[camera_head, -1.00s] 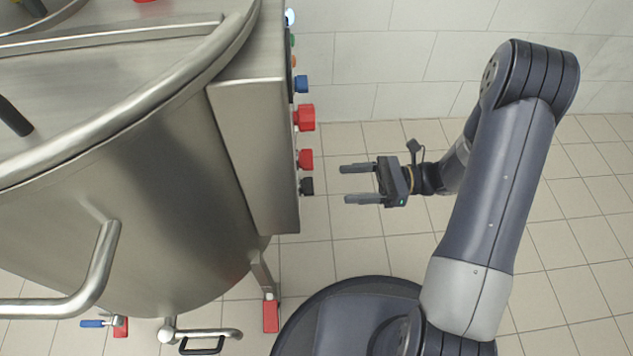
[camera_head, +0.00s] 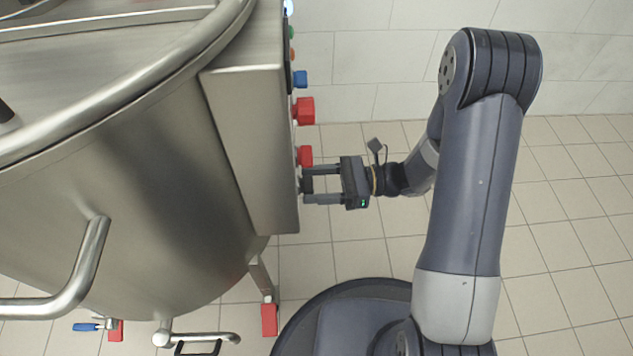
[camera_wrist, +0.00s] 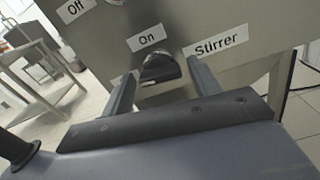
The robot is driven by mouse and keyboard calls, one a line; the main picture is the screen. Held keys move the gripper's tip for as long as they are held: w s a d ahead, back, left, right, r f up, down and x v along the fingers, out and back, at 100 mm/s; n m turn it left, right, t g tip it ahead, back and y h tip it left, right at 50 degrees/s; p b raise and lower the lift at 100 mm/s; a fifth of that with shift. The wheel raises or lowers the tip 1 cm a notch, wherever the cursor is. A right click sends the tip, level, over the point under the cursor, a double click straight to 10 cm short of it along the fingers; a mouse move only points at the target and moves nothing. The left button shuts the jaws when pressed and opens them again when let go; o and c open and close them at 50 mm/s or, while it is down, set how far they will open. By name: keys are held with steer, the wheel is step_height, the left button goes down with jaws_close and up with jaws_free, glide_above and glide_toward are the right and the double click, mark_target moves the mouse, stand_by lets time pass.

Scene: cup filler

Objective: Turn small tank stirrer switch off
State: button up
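The black stirrer switch (camera_wrist: 160,72) is a knob on the steel control panel (camera_wrist: 180,22), below the "On" label (camera_wrist: 147,41). An "Off" label (camera_wrist: 74,8) is to the upper left, and a "Stirrer" label (camera_wrist: 216,42) is to the right. I cannot tell for sure which way the knob points. My gripper (camera_head: 304,184) is at the panel face, its fingers on either side of the switch. In the wrist view, my gripper (camera_wrist: 163,70) is open, with gaps between the fingers and the knob.
A red knob (camera_head: 305,156) is just above the upper finger. A larger red knob (camera_head: 305,111) and a blue knob (camera_head: 300,79) are farther up the panel. The large steel tank (camera_head: 110,200) fills the left. Tiled floor (camera_head: 560,240) to the right is open.

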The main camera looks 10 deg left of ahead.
steer(key=c, duration=0.8)
steer(key=shift+n, duration=0.8)
steer(key=o, duration=1)
steer(key=p+v, duration=0.2)
steer(key=v, duration=0.9)
steer(key=shift+s+a+f, duration=0.1)
steer(key=shift+a, duration=0.1)
